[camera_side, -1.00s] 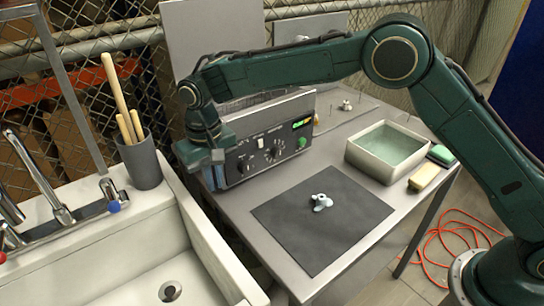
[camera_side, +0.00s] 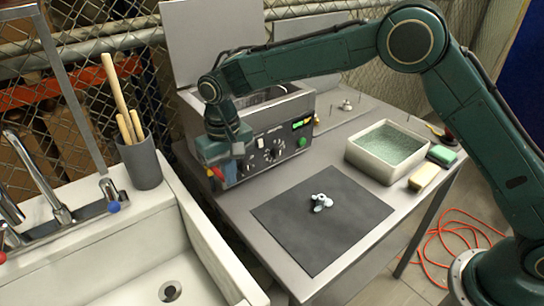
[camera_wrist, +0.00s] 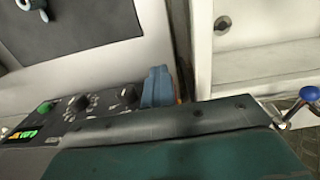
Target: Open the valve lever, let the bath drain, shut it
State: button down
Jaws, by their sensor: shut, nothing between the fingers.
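The bath is a metal tank (camera_side: 305,102) with its lid raised behind it and a control panel (camera_side: 262,153) on its front. My gripper (camera_side: 213,165) is at the panel's left front corner, fingers down. A small red-orange part (camera_side: 217,173), which may be the valve lever, shows just below the fingers; I cannot tell whether they touch it. In the wrist view the blue fingers (camera_wrist: 158,87) are together beside the panel, with a sliver of orange (camera_wrist: 178,90) behind them. The lever's position and the liquid level in the tank cannot be made out.
A white basin of greenish liquid (camera_side: 350,157) stands at right, beside a yellow sponge (camera_side: 424,177) and a green block (camera_side: 441,155). A small propeller (camera_side: 320,202) lies on the dark mat (camera_side: 350,228). The sink (camera_side: 213,250) with its tap is at left, beside a utensil cup (camera_side: 140,163).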

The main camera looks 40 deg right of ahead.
jog(key=shift+w+d+r, duration=0.15)
jog(key=shift+w+d, duration=0.2)
jog(key=shift+w, duration=0.35)
jog(key=c, duration=1.7)
grip_release()
jog(key=shift+r, duration=0.2)
notch_tip(320, 180, up, 13)
jog(key=s, duration=0.1)
jog(key=shift+a, duration=0.15)
jog(key=shift+r, duration=0.2)
notch_tip(320, 180, up, 6)
jog(key=shift+f, duration=0.15)
